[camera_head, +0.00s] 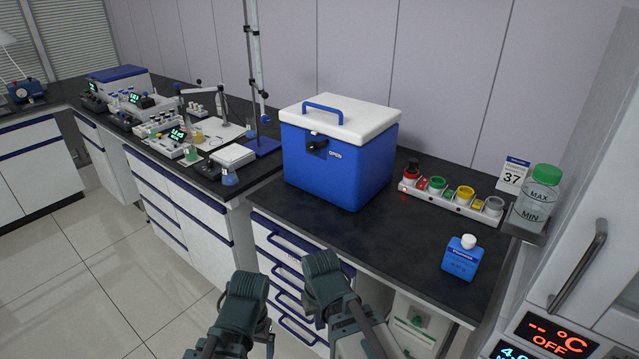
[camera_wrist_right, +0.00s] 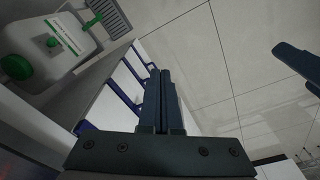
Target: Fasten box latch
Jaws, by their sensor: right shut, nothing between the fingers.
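The blue box (camera_head: 345,170) stands on the dark bench top, with its white lid (camera_head: 350,118) down and a blue handle (camera_head: 322,109) on top. A black latch (camera_head: 317,145) sits on its front face beside the word OPEN. My right gripper (camera_head: 318,262) is below and in front of the box, near the drawer fronts and well apart from the latch. In the wrist view its two fingers (camera_wrist_right: 160,85) lie together with nothing between them. My left gripper (camera_head: 246,284) is just left of it, away from the box; its jaw opening cannot be made out.
Right of the box are a rack of coloured-lid jars (camera_head: 452,198), a blue bottle with white cap (camera_head: 461,258) and a green-lidded container (camera_head: 538,200). A stand (camera_head: 264,146) and lab instruments are to the left. The bench in front of the box is clear.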

